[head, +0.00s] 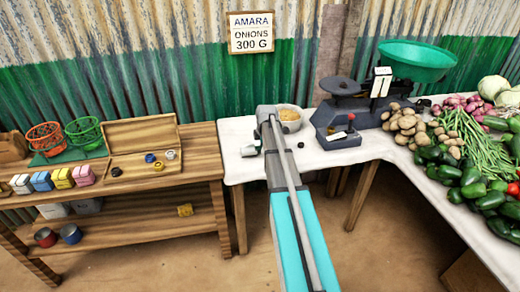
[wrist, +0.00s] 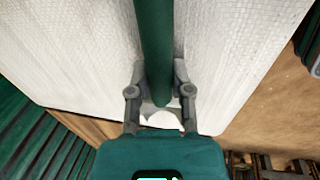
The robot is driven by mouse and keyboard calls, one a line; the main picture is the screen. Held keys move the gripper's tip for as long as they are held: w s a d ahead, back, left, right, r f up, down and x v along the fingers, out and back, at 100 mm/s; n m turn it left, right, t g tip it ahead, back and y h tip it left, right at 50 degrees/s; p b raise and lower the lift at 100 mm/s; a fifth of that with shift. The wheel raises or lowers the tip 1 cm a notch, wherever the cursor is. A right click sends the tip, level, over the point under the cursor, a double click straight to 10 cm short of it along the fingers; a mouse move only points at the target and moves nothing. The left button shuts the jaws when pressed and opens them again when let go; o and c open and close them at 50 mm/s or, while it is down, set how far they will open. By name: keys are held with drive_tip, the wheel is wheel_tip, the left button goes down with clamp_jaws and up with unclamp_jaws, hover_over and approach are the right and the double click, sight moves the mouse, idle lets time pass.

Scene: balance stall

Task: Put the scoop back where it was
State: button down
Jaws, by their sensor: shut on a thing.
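My gripper (wrist: 160,92) is shut on a dark green rod-like handle (wrist: 155,42), which I take to be the scoop's. The handle runs from the top edge of the wrist view down between the two fingers. A pale rounded shape shows just below the fingers; I cannot tell whether it is part of the scoop. The white-covered table (wrist: 230,50) lies beneath the handle. A pale bowl (head: 299,126) with tan contents stands just right of the arm.
A dark scale (head: 338,140) with a green pan (head: 416,62) stands right of the bowl. Potatoes (head: 408,125) and other vegetables fill the table's right side. A wooden bench (head: 190,170) with baskets, small boxes and an open case stands left. The white table's front strip is partly clear.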

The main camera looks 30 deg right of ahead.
drive_tip(key=shift+f, duration=0.1)
drive_tip(key=c, duration=0.5)
unclamp_jaws()
drive_tip(key=shift+c, duration=0.2)
wheel_tip(320, 180, up, 12)
drive_tip(key=s+p, duration=0.2)
drive_tip(key=p, duration=0.9)
drive_tip(key=shift+s+a+p, duration=0.15)
drive_tip(key=shift+p, duration=0.25)
drive_tip(key=s+a+m+g, duration=0.1)
drive_tip(key=s+a+m, duration=0.6)
drive_tip(key=s+a, duration=0.4)
drive_tip(key=s+a+m+g, duration=0.1)
drive_tip(key=s+a+m, duration=0.7)
drive_tip(key=a, duration=1)
drive_tip(key=s, duration=0.3)
drive_tip(key=shift+a+f, duration=0.15)
drive_tip(key=shift+a, duration=0.2)
